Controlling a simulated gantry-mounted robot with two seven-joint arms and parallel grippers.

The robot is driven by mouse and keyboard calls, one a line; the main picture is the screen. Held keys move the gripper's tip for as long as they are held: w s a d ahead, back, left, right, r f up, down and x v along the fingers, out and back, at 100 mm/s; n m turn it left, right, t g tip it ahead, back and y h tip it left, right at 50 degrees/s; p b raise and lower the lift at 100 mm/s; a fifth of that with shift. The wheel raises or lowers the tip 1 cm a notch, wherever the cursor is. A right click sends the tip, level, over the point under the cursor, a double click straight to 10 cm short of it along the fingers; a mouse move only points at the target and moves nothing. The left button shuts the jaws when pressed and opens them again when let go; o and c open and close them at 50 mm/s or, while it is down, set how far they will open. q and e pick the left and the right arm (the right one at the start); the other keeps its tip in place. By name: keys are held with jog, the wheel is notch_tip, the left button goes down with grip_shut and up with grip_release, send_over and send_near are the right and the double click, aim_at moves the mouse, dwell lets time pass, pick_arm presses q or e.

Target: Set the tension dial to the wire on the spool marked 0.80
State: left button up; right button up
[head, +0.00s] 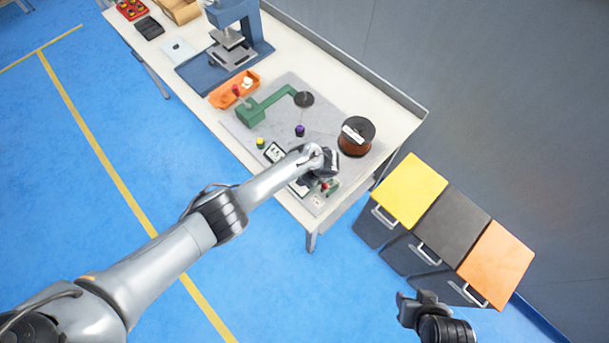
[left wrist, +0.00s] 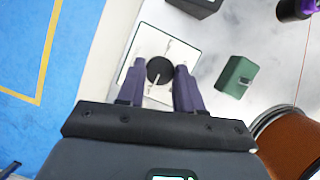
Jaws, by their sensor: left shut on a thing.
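A round black dial (left wrist: 160,70) with a pale pointer line sits on a white square plate (left wrist: 146,42) in the left wrist view. My left gripper (left wrist: 160,88) has its two purple-grey fingers on either side of the dial and is shut on it. In the head view my left gripper (head: 323,166) is over the table's near right corner and hides the dial. A spool of copper-brown wire (head: 355,143) with a white label stands just beyond it; the label is too small to read. It also shows in the left wrist view (left wrist: 290,142). My right gripper (head: 420,302) hangs away from the table; its jaws are unclear.
A green arm fixture (head: 252,112), a purple-topped piece (head: 300,130) and a small framed display (head: 274,152) are on the grey mat. An orange tray (head: 224,98) and a blue press (head: 240,40) stand farther left. Yellow, black and orange bins (head: 410,190) flank the table's right end.

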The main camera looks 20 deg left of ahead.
dwell(0.3)
pick_arm(q)
jog(key=o, duration=1)
jog(key=shift+o, duration=0.2)
jog(key=shift+r, duration=0.1)
jog(key=p+v, duration=0.3)
jog(key=v, duration=0.7)
jog(key=shift+d+r, duration=0.2)
jog(key=shift+r, duration=0.1)
